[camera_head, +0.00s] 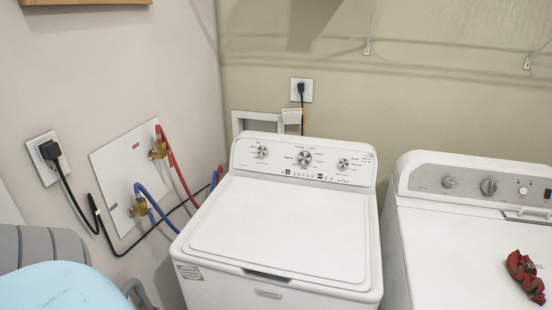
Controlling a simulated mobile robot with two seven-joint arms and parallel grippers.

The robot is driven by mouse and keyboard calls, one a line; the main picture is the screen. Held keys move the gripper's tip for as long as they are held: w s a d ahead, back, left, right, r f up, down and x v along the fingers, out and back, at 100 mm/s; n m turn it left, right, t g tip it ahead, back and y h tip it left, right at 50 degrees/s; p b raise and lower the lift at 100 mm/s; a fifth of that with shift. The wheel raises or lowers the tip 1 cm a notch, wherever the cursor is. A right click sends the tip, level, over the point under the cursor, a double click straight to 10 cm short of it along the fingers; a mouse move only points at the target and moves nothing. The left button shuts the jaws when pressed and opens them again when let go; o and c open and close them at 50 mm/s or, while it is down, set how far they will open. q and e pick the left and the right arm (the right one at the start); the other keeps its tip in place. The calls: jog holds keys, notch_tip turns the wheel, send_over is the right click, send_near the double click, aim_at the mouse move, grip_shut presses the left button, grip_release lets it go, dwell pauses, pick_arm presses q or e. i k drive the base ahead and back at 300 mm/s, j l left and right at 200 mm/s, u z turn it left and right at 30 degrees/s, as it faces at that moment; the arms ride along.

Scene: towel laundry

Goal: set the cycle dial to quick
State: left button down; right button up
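A white top-loading washer (278,238) stands in the middle with its lid closed. Its sloped control panel (330,161) runs along the back and carries three silver round dials: a left dial (262,151), a larger middle dial (304,158) and a right dial (343,164). Small print surrounds the dials, too small to read, so I cannot tell which is the cycle dial or what it is set to. Neither of my grippers is in view.
A second white machine (470,250) with knobs stands at the right, a dark red cloth-like item (525,275) on its top. Red (178,170) and blue (155,207) hoses and a black cord run at the left wall. A light-blue rounded object (62,287) fills the lower left. The washer lid is clear.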

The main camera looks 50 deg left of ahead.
aim_at(305, 158)
jog(key=u, duration=1.25)
